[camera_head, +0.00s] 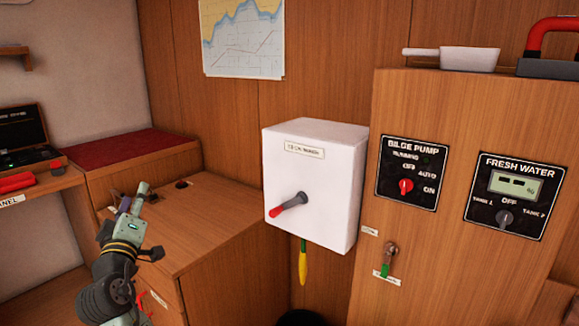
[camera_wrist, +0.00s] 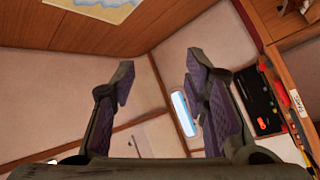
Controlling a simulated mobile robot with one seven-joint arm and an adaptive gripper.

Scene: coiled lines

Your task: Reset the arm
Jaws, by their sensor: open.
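My arm stands at the lower left in the head view, with my gripper (camera_head: 134,198) at its upper end, in front of the wooden cabinet top. In the wrist view my gripper (camera_wrist: 160,90) is open, its two dark fingers with purple pads set wide apart. Nothing is between the fingers; behind them are the pale wall and a small window (camera_wrist: 183,113). The wrist view looks tilted.
A white box (camera_head: 312,180) with a red-tipped lever hangs on the wall right of my arm. Further right are the bilge pump panel (camera_head: 411,172) and fresh water panel (camera_head: 514,194). A wooden cabinet (camera_head: 215,220) lies close behind my gripper. A shelf with a dark device (camera_head: 22,131) is at left.

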